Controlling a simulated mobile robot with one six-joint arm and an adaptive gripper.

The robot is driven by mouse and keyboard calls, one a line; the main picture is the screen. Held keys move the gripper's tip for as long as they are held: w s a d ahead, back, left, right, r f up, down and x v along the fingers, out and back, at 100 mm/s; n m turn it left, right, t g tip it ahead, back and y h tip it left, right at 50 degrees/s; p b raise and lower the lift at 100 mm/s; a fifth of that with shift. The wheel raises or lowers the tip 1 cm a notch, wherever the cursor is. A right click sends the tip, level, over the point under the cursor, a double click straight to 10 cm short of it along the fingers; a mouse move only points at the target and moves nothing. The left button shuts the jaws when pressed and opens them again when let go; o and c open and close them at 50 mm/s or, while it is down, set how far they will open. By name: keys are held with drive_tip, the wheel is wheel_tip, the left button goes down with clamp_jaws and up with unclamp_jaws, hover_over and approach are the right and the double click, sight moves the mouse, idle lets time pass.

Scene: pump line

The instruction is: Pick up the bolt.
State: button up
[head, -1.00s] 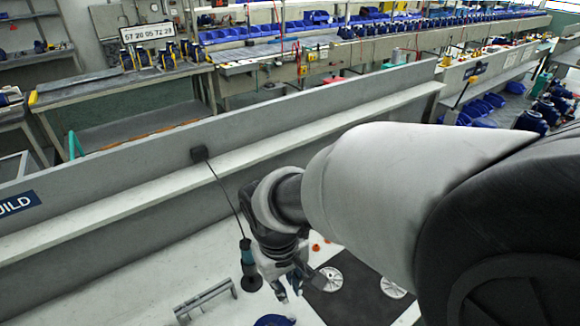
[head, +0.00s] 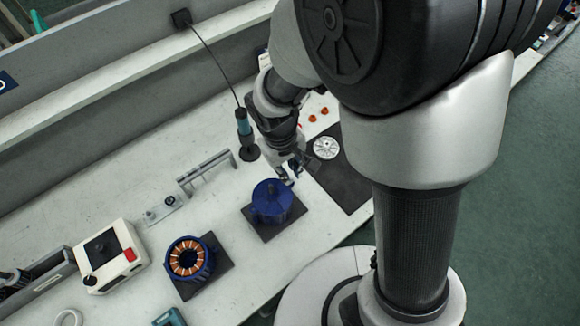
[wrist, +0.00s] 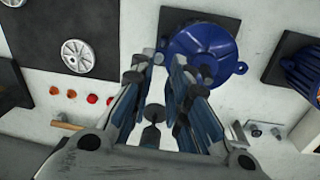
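My gripper (head: 289,172) is low over the bench beside the blue motor housing (head: 272,203). In the wrist view my gripper (wrist: 166,72) has its two fingers apart, with nothing held between them. Their tips overlap the left edge of the housing (wrist: 212,45) in the picture. I cannot make out the bolt for certain. Small dark parts, possibly bolts, lie on a small metal plate (head: 163,208) left of the housing. This plate also shows at the right of the wrist view (wrist: 262,129).
A corded screwdriver (head: 243,130) hangs close left of my gripper. A rail bracket (head: 206,172), a copper-wound stator (head: 187,258) and a control box (head: 109,255) stand leftward. A silver disc (head: 325,148) lies on a dark mat. Orange caps (head: 318,115) lie behind it.

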drive_tip(key=f, duration=0.1)
drive_tip(key=f+b, duration=0.1)
drive_tip(key=f, duration=0.1)
drive_tip(key=f+b, duration=0.1)
drive_tip(key=f, duration=0.1)
drive_tip(key=shift+w+d+f, duration=0.1)
drive_tip(key=shift+w+d, duration=0.1)
drive_tip(key=shift+d, duration=0.05)
drive_tip(key=shift+c, duration=0.2)
clamp_jaws()
